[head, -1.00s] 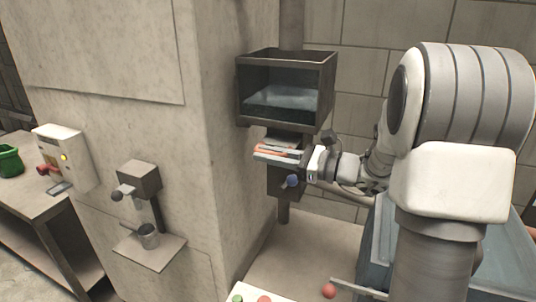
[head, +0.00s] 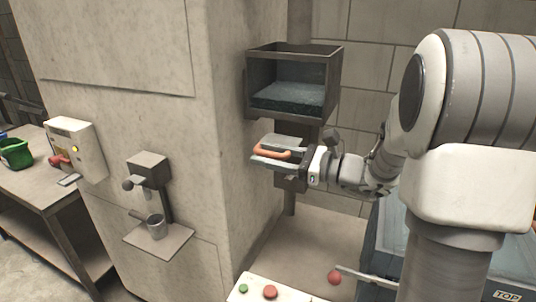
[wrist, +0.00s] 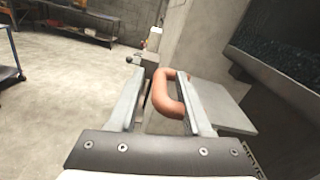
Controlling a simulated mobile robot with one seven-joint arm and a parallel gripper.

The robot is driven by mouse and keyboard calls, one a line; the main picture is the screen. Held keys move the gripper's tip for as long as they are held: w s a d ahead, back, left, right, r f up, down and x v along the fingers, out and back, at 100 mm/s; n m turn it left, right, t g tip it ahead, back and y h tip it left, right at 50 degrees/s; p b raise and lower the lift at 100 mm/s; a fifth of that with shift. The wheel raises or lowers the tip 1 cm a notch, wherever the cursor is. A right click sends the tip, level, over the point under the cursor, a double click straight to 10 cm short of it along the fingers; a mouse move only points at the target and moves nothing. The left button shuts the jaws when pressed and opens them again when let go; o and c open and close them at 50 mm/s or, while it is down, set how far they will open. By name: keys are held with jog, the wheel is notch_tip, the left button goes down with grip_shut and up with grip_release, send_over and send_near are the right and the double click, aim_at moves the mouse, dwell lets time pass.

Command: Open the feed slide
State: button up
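The feed slide is a flat grey plate with an orange loop handle (head: 273,153), below the dark hopper (head: 254,110). In the wrist view the handle (wrist: 167,92) lies between the fingers of my gripper (wrist: 158,78), close to the right finger. The left finger stands clear of it, with a visible gap. The right finger appears to sit between the handle bar and the grey plate (wrist: 222,104). In the head view my gripper (head: 264,160) reaches in from the right, level with the handle. Part of the slide and its mount is hidden behind the gripper.
The concrete pillar (head: 223,190) stands close left of the slide. A metal cup (head: 155,227) sits on a small wall shelf. A white control box (head: 75,150) and green bin (head: 15,154) are further left. A button panel (head: 256,290) is at the bottom.

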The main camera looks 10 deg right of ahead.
jog(key=b+v, duration=0.1)
jog(key=v, duration=1.6)
jog(key=shift+s+d, duration=0.15)
jog(key=s+a+f+n+g+h, duration=0.1)
jog(key=s+a+n+g+h, duration=0.15)
jog(key=a+n+g, duration=0.4)
jog(key=s+a+f+n+g+h, duration=0.15)
jog(key=s+a+n, duration=0.25)
jog(key=a, duration=0.6)
jog(key=s+d+f+n+t+h, duration=0.3)
jog(key=s+n+h, duration=0.4)
jog(key=n+h, duration=0.3)
jog(key=shift+s+n+h, duration=0.3)
jog(key=shift+s+n, duration=0.1)
jog(key=shift+n, duration=0.85)
